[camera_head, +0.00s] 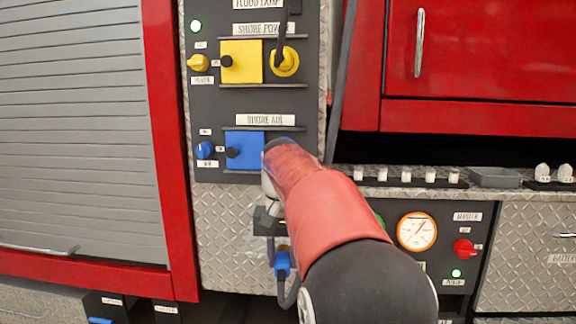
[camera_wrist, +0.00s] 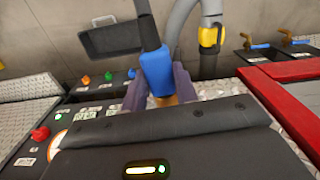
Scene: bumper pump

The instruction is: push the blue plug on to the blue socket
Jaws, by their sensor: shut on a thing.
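The blue plug (camera_head: 282,264) hangs with its dark cable below the SHORE AIR panel in the head view. In the wrist view the blue plug (camera_wrist: 157,72) is between the two fingers of my gripper (camera_wrist: 158,90), which is shut on it. In the head view my gripper (camera_head: 268,222) is partly hidden by my arm, below and right of the blue square cover (camera_head: 243,143). The blue socket does not show; my arm covers the area right of the blue cover.
The yellow cover (camera_head: 241,61) and a yellow plug (camera_head: 285,61) are above on the same panel. A blue knob (camera_head: 204,150) is left of the blue cover. A gauge (camera_head: 417,231) and red knob (camera_head: 464,247) are at right. The diamond plate (camera_head: 222,225) below the panel is clear.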

